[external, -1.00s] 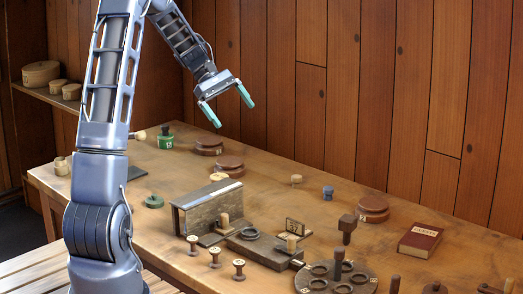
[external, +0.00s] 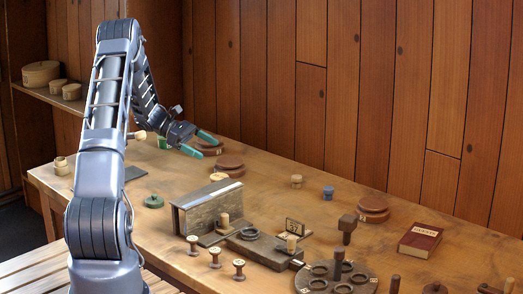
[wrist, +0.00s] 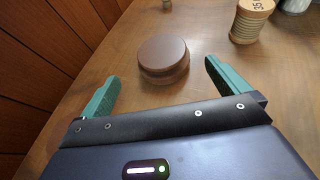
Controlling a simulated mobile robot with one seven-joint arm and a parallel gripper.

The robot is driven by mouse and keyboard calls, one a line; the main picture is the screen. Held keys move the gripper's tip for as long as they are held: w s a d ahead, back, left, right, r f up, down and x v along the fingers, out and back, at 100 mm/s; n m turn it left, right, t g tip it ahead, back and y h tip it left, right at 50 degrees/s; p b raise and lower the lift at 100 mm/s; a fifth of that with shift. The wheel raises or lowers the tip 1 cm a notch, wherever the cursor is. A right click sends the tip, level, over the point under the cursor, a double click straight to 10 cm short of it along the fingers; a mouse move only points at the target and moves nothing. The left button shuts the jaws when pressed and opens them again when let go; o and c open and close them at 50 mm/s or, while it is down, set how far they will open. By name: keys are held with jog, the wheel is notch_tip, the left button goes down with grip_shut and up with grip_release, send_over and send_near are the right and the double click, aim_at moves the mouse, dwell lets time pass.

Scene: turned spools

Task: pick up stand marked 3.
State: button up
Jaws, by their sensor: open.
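My gripper (external: 206,148) is open and empty, low over the far left part of the table, with its green fingers pointing right. In the wrist view my gripper (wrist: 162,72) has a dark brown round stand (wrist: 163,55) ahead, between the lines of its fingers and not touched by them; no number shows on it there.
A pale ribbed spool (wrist: 250,20) stands right of the stand in the wrist view. A grey metal block (external: 207,204), several small spools, a ringed disc (external: 318,282) and a red book (external: 420,240) occupy the table. The plank wall (external: 300,90) runs along the back.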

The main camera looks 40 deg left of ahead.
aim_at(230, 161)
jog(key=x, duration=1)
jog(key=shift+d, duration=0.3)
jog(key=c, duration=1.1)
